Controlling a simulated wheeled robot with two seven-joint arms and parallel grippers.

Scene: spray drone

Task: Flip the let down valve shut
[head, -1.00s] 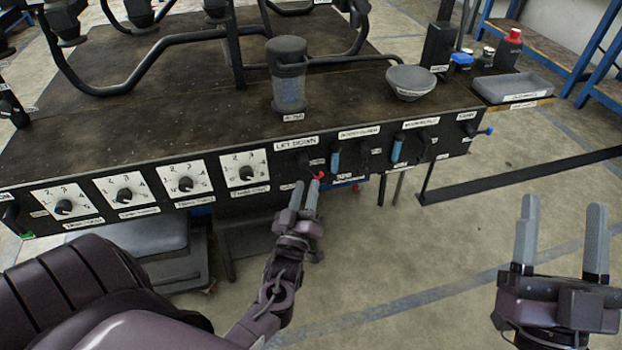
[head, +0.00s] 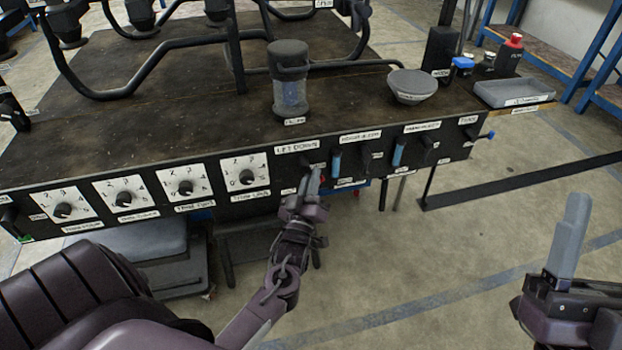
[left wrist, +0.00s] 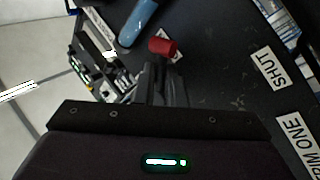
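The let down valve is on the front panel under the "LET DOWN" label (head: 296,147). Its red tip (head: 322,178) is mostly hidden behind my left fingers in the head view. In the left wrist view the red tip (left wrist: 162,47) shows just beyond my left fingers (left wrist: 165,82), and a "SHUT" label (left wrist: 272,68) lies to its right. My left gripper (head: 309,182) is at the panel, close to the red tip; contact and finger gap are unclear. My right gripper (head: 567,235) is off to the right over the floor, holding nothing visible, with one finger clearly seen.
Blue-handled valves (head: 336,161) sit just right of the red tip. Numbered dials (head: 245,176) line the panel to the left. A clear canister (head: 289,80) and a grey bowl (head: 411,85) stand on the top.

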